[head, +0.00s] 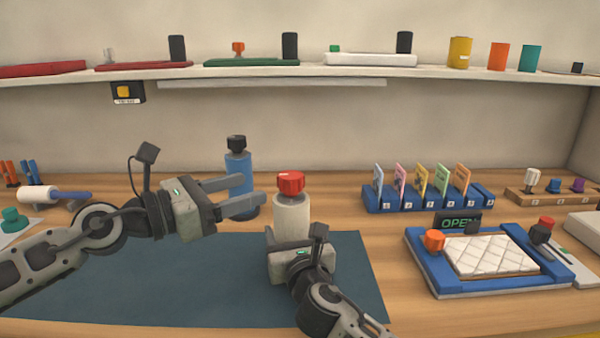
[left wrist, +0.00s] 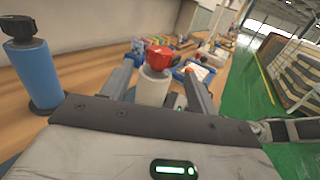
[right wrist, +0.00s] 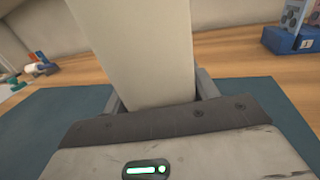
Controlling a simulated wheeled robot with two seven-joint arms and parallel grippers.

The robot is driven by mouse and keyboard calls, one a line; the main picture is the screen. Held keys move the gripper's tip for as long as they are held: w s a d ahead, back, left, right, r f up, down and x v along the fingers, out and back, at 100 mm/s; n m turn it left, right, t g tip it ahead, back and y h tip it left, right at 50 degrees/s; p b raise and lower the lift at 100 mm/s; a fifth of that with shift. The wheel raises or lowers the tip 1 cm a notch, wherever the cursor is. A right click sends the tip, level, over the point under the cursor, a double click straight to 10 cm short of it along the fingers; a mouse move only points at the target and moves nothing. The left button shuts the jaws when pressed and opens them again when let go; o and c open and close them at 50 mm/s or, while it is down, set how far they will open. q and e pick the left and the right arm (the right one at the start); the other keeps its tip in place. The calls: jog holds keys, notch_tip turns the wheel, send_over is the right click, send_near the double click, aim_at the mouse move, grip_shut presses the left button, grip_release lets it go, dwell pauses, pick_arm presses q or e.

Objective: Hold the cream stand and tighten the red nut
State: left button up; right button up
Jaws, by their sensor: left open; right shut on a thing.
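The cream stand (head: 291,217) stands upright on the dark mat with the red nut (head: 291,182) on its top. My right gripper (head: 285,238) is shut on the lower part of the stand; in the right wrist view the stand (right wrist: 140,50) fills the space between the fingers. My left gripper (head: 262,200) is open, to the left of the nut, with its fingers pointing toward it and slightly lower. In the left wrist view the nut (left wrist: 159,57) and the stand (left wrist: 153,88) show between and beyond the open fingers. I cannot tell any contact there.
A blue bottle (head: 238,180) with a black cap stands behind my left gripper. The dark mat (head: 190,285) is clear at the front left. A blue frame (head: 490,290) with a white quilted pad, and a blue card rack (head: 428,202), stand to the right.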

aim_at(300, 173)
pick_arm(q)
jog(key=x, duration=1.1)
jog(key=shift+w+d+r, duration=0.1)
jog(key=shift+w+d, duration=0.1)
jog(key=shift+d, duration=0.15)
jog(key=c, duration=1)
